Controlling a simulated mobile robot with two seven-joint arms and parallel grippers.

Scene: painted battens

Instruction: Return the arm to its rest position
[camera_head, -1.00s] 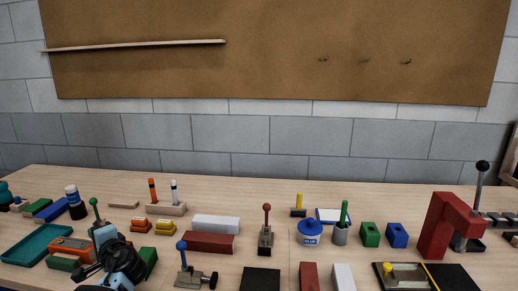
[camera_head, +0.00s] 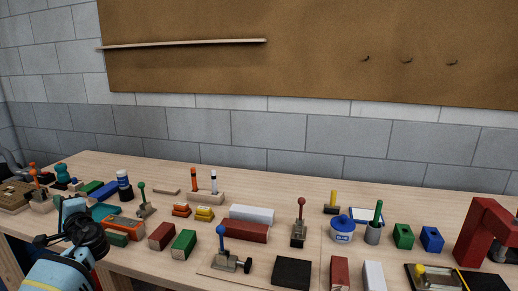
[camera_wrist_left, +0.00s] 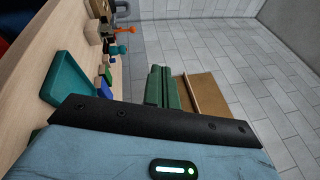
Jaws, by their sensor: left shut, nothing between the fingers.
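My left arm (camera_head: 62,272) comes in from the lower left in the head view, blue with a black joint, at the table's front-left edge. In the left wrist view my left gripper (camera_wrist_left: 159,70) shows its two green fingers closed together with nothing between them. In the head view the arm covers part of the teal tray (camera_head: 106,210); the tray also shows in the left wrist view (camera_wrist_left: 66,80), left of the fingers. My right gripper is in neither view.
The wooden table holds many painted blocks, including a red batten (camera_head: 240,232) and a white batten (camera_head: 252,214). A glue pot (camera_head: 342,232) and a red arch-shaped block (camera_head: 484,232) stand to the right. A brown board (camera_head: 300,60) with a shelf hangs on the wall.

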